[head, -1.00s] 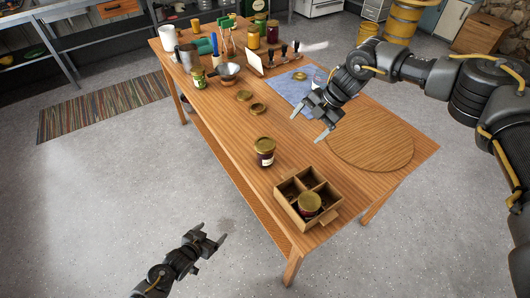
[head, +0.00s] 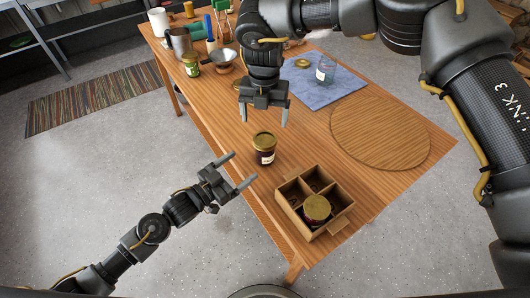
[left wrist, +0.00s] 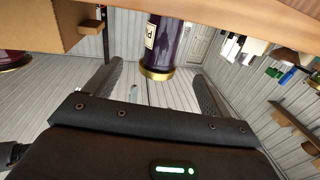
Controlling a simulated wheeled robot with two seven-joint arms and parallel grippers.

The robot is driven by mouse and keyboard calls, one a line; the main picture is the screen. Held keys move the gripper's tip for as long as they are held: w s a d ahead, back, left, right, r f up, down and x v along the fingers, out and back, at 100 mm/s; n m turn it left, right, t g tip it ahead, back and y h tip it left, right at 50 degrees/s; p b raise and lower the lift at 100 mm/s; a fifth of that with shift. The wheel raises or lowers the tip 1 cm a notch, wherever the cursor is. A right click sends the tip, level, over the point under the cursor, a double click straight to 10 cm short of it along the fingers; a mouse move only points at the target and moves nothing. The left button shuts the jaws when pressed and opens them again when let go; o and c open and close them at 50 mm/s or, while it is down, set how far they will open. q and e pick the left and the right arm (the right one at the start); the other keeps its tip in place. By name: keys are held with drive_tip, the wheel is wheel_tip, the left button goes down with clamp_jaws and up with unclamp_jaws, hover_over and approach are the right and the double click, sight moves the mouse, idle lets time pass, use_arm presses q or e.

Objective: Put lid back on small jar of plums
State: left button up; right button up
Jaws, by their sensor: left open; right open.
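A dark purple jar (head: 265,156) with a gold lid on it stands upright near the table's front edge. In the left wrist view this jar (left wrist: 172,45) appears upside down beyond and between the open fingers, its label showing a "P". My left gripper (head: 243,167) is open, just off the table edge, pointing at the jar, apart from it. My right gripper (head: 264,121) is open and empty above the table, behind the jar. A similar gold-lidded jar (head: 317,211) sits in the crate's front compartment. A gold lid (head: 302,63) lies on the blue cloth.
The divided wooden crate (head: 336,226) stands right of the jar, at the table corner. A round wooden board (head: 380,133) lies at right. A glass jar (head: 326,70) stands on the blue cloth (head: 340,88). A metal bowl (head: 225,58) and green jar (head: 191,66) are farther back.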

sight(257, 154)
use_arm(q)
drive_tip(key=x, duration=1)
drive_tip(key=shift+w+f, duration=0.1)
use_arm(e)
drive_tip(key=shift+w+f, duration=0.2)
drive_tip(key=shift+w, duration=0.1)
use_arm(q)
drive_tip(key=shift+w+d, duration=0.25)
drive_tip(key=shift+d, duration=0.05)
use_arm(e)
drive_tip(key=shift+s+d, duration=0.1)
use_arm(q)
drive_tip(key=shift+c, duration=0.4)
